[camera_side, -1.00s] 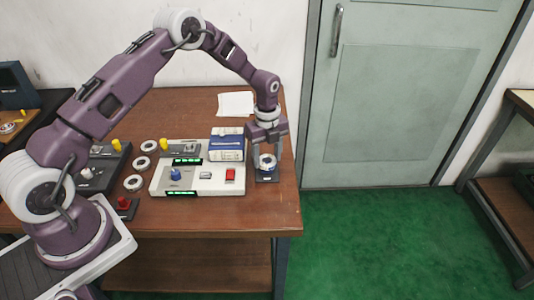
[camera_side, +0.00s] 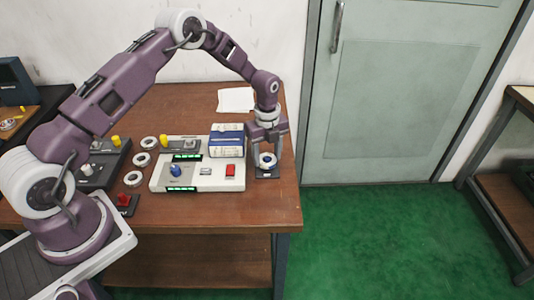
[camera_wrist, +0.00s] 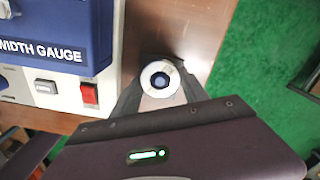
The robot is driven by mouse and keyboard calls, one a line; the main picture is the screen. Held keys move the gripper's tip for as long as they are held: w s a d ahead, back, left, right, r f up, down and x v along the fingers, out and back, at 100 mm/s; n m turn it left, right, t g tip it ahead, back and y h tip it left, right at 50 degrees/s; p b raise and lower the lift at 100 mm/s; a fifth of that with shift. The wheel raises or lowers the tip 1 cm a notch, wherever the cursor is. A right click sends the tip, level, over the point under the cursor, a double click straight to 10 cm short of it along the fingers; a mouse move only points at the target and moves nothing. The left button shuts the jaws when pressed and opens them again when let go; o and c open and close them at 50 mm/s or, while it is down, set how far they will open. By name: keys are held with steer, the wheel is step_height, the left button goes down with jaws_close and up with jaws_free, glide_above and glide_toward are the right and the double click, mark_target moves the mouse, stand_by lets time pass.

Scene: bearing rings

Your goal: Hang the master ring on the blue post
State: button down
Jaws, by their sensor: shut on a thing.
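My gripper (camera_side: 267,163) points down at the right end of the table and is shut on a pale ring, which I take to be the master ring (camera_wrist: 148,84). The ring lies level between the fingers, just above or on a small dark base (camera_side: 268,175). I cannot tell whether the ring touches the base. A blue knob (camera_side: 175,171) stands on the white gauge panel.
The white gauge unit (camera_side: 205,185) with its blue box (camera_side: 227,145) and red button (camera_side: 230,170) stands just left of my gripper. The table's right edge is close by.

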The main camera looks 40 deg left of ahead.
steer(key=shift+f, duration=0.3)
stand_by(0.4)
steer(key=c, duration=0.5)
jaws_free()
steer(key=shift+r, duration=3.75)
